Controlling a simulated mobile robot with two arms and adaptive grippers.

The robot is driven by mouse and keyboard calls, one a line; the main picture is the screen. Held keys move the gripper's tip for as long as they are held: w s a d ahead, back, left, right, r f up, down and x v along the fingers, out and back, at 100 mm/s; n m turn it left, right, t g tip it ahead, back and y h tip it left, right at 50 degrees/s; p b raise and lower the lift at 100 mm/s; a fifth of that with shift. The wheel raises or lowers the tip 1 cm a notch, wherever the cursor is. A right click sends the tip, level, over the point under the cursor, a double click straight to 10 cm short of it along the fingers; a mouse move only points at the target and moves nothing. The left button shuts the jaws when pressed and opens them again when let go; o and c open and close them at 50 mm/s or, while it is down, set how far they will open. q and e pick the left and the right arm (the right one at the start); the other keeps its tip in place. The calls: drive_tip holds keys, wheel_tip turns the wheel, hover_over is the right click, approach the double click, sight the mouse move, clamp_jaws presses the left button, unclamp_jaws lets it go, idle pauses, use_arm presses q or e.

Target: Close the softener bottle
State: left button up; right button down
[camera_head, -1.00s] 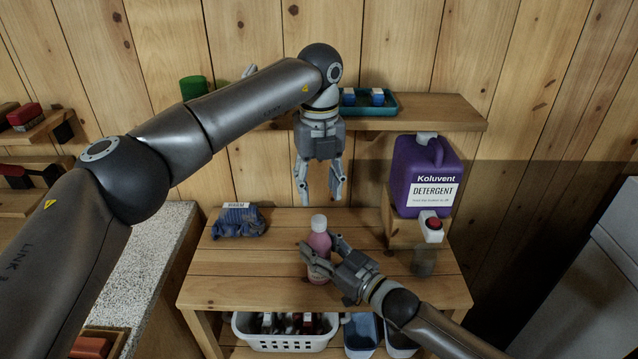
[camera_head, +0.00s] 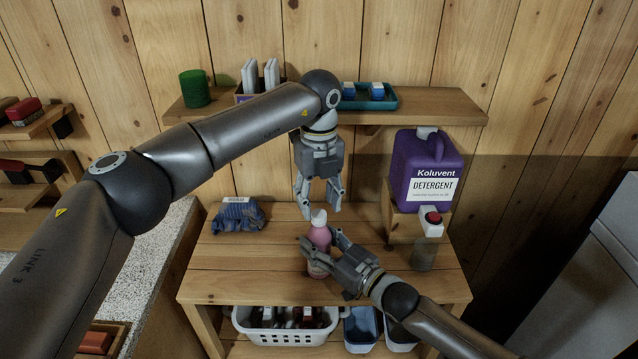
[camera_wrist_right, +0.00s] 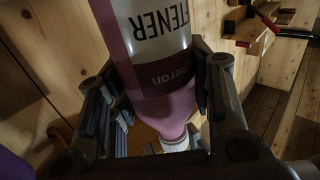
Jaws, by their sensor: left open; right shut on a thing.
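The softener bottle (camera_head: 320,236) is pink with a white cap (camera_head: 318,217) at its top. It stands about upright over the middle of the wooden table. My right gripper (camera_head: 320,248) is shut on its body from the right side. In the right wrist view the bottle (camera_wrist_right: 150,70) sits between the fingers, its label partly readable, and the white cap (camera_wrist_right: 176,144) shows at the neck end. My left gripper (camera_head: 319,207) is open and points down, its fingertips on either side of the cap. I cannot tell whether they touch it or whether the cap is fully seated.
A purple detergent jug (camera_head: 425,170) stands on a raised stand at the right. A blue cloth bundle (camera_head: 238,216) lies at the table's back left. A white basket (camera_head: 285,335) is below the table. A wall shelf (camera_head: 440,108) runs behind my left arm.

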sight(320, 235)
use_arm(q)
drive_tip(key=shift+f, duration=1.5)
clamp_jaws()
drive_tip(key=m, duration=1.9)
drive_tip(key=shift+o, duration=0.7)
unclamp_jaws()
